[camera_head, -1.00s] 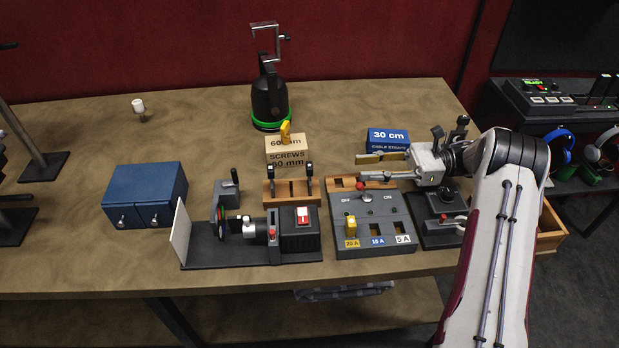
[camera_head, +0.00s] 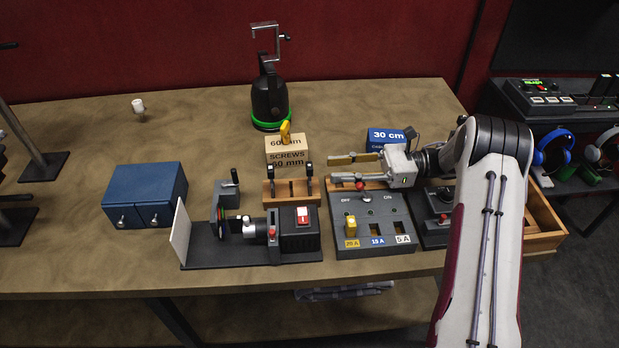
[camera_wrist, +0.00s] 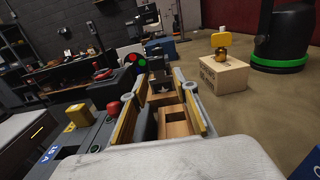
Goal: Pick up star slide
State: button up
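My gripper (camera_head: 340,168) is open and empty, its fingers pointing left above a wooden slotted rack (camera_head: 373,185). In the wrist view its two yellow-edged fingers (camera_wrist: 160,112) stand apart, with wooden slots showing between them. Two upright dark slides with black handles (camera_head: 309,178) stand in another wooden rack (camera_head: 291,197), left of my gripper and apart from it. In the wrist view a dark upright piece (camera_wrist: 160,84) shows beyond the fingertips. I cannot tell which slide carries the star; the faces are too small or hidden.
A projector (camera_head: 298,238) with a white screen (camera_head: 181,233) stands in front of the rack. A switch box (camera_head: 371,222) with a yellow fuse lies below my gripper. A screws box (camera_head: 287,150) and blue box (camera_head: 388,136) stand behind. The table's back left is mostly clear.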

aim_at(309, 181)
jog(key=shift+a, duration=0.2)
jog(key=a, duration=0.3)
jog(key=shift+s+a+r, duration=0.1)
jog(key=shift+s+r, duration=0.05)
jog(key=shift+s, duration=0.05)
jog(key=shift+a, duration=0.9)
grip_shut()
